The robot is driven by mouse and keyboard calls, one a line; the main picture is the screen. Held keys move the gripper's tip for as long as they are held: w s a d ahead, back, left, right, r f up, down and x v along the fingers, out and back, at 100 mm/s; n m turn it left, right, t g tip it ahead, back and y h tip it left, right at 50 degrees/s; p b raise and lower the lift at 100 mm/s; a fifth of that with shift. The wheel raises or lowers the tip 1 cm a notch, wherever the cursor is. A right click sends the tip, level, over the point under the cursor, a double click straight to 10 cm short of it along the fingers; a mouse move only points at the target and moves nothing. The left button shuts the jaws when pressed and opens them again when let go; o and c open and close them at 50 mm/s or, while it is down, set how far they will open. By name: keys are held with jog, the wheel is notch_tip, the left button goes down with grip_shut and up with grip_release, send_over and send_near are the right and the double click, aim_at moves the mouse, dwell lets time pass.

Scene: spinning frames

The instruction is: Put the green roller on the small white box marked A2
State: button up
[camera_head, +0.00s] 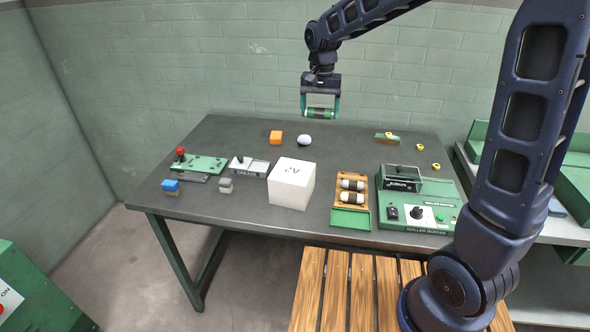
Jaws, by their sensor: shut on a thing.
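The small white box marked A2 (290,185) stands on the dark table, left of its middle, and its top is bare. My gripper (320,113) is raised above the back of the table, behind and a little right of the box. It is shut on the green roller (320,114), which lies level between the two fingers, apart from the table and the box. Parts of the roller's ends are hidden by the fingers.
A grease station (249,167) and a green lever panel (203,164) stand left.

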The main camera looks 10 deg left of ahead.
notch_tip(320, 180, up, 4)
send_over(292, 170)
notch_tip(292, 170, down, 20)
jog(key=shift+s+d+r, duration=0.1)
dwell(0.4)
jog(key=o, duration=1.1)
jog(key=shift+c, duration=0.2)
notch_tip(292, 170, up, 12)
